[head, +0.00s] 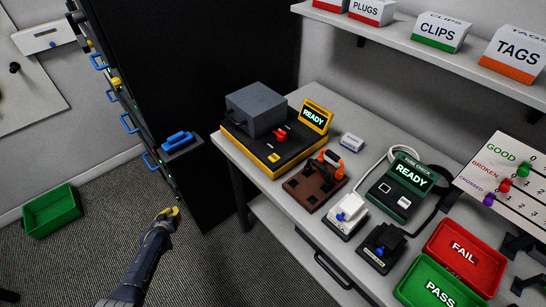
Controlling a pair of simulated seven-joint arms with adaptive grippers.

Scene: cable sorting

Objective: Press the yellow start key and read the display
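The tester (262,147) is a black box with a yellow base at the back left of the bench, with a grey block on top. A small yellow key (273,158) sits on its front part, near a red lever (281,135). Its yellow-framed display (313,117) reads READY in green-white letters. My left gripper (170,212) has yellow at its tips and hangs over the floor, left of the bench and well apart from the key. Whether its fingers are open or shut is too small to tell. I cannot make out my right gripper.
A second READY display stands on the fuse check unit (402,186). A brown fixture (315,186) with an orange clamp sits before the tester. A red FAIL tray (464,258) and green PASS tray (430,285) are at front right. A black rack (200,90) stands left of the bench.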

